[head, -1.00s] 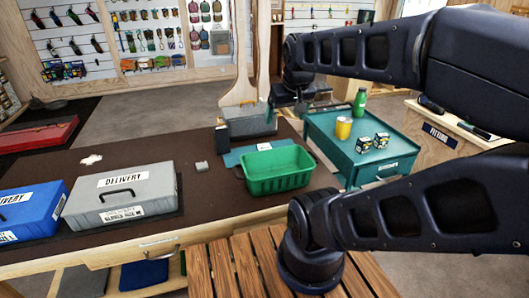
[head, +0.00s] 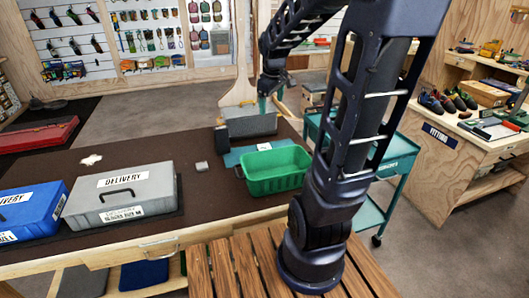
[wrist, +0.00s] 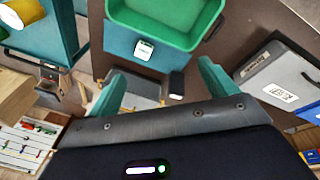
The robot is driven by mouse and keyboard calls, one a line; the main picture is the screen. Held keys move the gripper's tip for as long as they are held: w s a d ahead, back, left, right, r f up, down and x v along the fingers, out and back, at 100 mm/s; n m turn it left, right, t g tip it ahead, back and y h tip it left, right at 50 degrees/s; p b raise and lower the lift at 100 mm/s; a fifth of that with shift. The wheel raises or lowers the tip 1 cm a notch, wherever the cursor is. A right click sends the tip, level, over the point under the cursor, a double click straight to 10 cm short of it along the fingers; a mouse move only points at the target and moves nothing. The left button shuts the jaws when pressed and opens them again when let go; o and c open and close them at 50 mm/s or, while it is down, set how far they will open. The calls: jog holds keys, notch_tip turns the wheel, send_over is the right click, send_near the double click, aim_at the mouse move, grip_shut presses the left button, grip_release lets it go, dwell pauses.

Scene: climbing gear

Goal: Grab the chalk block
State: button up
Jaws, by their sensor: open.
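A small pale grey block (head: 201,167), which looks like the chalk block, lies on the dark bench top (head: 135,150), left of the green bin (head: 275,170). I cannot make it out surely in the wrist view. My gripper (head: 270,104) is at the far side of the bench, above the grey box (head: 250,123), apart from the block. In the wrist view my gripper (wrist: 162,84) has its two teal fingers spread with nothing held between them. The green bin shows in the wrist view (wrist: 165,22) beyond the fingers.
A grey delivery case (head: 120,194) and a blue case (head: 30,208) stand on the bench's left. A white patch (head: 91,160) lies behind them. A small black box (head: 222,139) stands by the grey box. A teal cart (head: 395,165) stands right, partly behind my arm.

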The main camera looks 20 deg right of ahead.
jog(key=w+d+f+n+g, duration=0.2)
jog(key=w+f+n, duration=0.3)
jog(key=w+f, duration=0.65)
jog(key=n, duration=0.5)
send_near(264, 147)
jog(key=shift+w+d+g+y, duration=0.3)
jog(key=shift+w+d+g, duration=0.15)
jog(key=shift+d, duration=0.1)
jog(key=shift+f, duration=0.45)
notch_tip(264, 147, down, 10)
jog(key=shift+a+f, duration=0.15)
jog(key=c, duration=1.1)
